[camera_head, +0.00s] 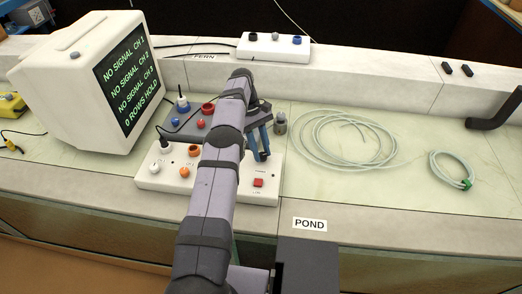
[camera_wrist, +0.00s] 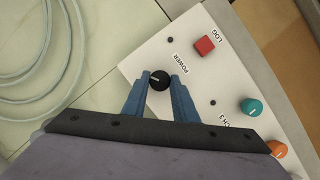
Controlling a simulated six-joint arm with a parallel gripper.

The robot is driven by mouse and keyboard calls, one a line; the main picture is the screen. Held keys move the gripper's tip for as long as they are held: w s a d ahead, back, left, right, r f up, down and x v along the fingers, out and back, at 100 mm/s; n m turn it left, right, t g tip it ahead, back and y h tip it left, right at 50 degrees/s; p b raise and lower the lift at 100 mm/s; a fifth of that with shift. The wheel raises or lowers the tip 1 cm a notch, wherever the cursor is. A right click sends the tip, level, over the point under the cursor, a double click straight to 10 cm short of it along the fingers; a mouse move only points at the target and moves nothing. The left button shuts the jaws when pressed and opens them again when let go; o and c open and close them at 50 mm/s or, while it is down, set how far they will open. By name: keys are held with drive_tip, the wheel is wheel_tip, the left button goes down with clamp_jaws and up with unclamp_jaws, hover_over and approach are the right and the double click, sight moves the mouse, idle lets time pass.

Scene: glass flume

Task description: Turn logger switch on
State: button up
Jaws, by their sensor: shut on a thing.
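The logger is a white box (camera_head: 220,188) on the bench, with several knobs and a red button (camera_head: 258,182). In the wrist view its panel (camera_wrist: 190,70) shows the red button (camera_wrist: 204,45) by the label LOG, and a black knob (camera_wrist: 158,82) by the label POWER. My gripper (camera_wrist: 161,78) is shut on the black knob, one blue finger on each side. A pale mark shows on the knob's top.
A monitor (camera_head: 125,72) at left reads NO SIGNAL for CH 1 to CH 3 and 0 ROWS HOLD. A grey-blue box (camera_head: 180,125) sits behind the logger. Coiled hose (camera_head: 345,138) lies to the right. Teal (camera_wrist: 251,107) and orange (camera_wrist: 278,149) knobs are near my gripper.

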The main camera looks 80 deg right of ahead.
sight(261, 153)
drive_tip(key=o, duration=1)
drive_tip(key=shift+o, duration=0.2)
drive_tip(key=shift+r, duration=0.7)
wheel_tip(261, 153, up, 9)
drive_tip(key=p, duration=0.3)
drive_tip(key=shift+f, duration=0.15)
